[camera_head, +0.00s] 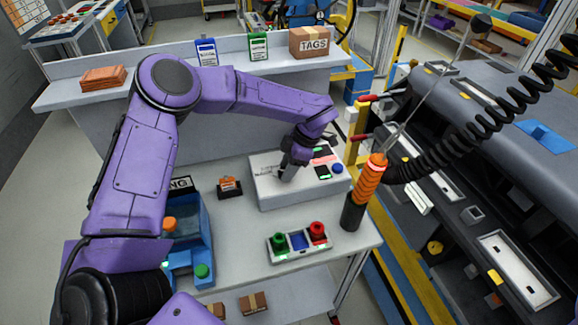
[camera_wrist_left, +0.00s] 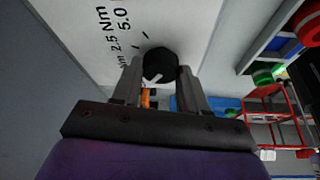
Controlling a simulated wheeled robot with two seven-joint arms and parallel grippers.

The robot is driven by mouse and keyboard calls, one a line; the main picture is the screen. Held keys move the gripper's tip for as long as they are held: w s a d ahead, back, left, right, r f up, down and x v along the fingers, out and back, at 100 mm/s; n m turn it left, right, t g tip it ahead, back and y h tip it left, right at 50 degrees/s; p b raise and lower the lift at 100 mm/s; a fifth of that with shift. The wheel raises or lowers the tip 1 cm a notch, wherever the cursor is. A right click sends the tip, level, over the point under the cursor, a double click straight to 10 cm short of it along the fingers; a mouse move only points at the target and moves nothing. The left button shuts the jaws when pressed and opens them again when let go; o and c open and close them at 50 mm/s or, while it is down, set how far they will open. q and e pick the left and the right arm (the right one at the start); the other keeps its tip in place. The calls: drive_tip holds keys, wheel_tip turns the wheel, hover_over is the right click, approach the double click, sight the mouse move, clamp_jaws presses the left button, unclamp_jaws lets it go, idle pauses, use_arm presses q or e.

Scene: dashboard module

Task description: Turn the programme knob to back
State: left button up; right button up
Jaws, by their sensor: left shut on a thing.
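The programme knob (camera_wrist_left: 160,62) is a round black knob with a white pointer mark, on a pale panel printed with torque labels such as 2.5 Nm and 5.0. In the left wrist view my left gripper (camera_wrist_left: 160,72) has one finger on each side of the knob and is shut on it. In the head view my left gripper (camera_head: 287,172) points down onto the top of a light grey box (camera_head: 275,199); there the knob is hidden by the gripper. The pointer's setting is hard to read. My right gripper is not in view.
The box also carries a blue button (camera_head: 337,169) and small displays. A tray with green and red buttons (camera_head: 299,243) stands in front. An orange-handled tool in a black holder (camera_head: 352,212) stands right.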

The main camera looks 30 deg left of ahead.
use_arm(q)
drive_tip(key=shift+s+f+n, duration=0.25)
drive_tip(key=shift+f+n, duration=0.05)
drive_tip(key=shift+n, duration=0.1)
drive_tip(key=o, duration=0.9)
drive_tip(key=shift+c, duration=0.2)
drive_tip(key=shift+o, duration=0.8)
drive_tip(key=shift+a, duration=0.15)
drive_tip(key=b+v, duration=0.2)
drive_tip(key=v, duration=0.8)
drive_tip(key=shift+w+r, duration=0.25)
drive_tip(key=shift+r, duration=0.1)
drive_tip(key=shift+a, duration=0.1)
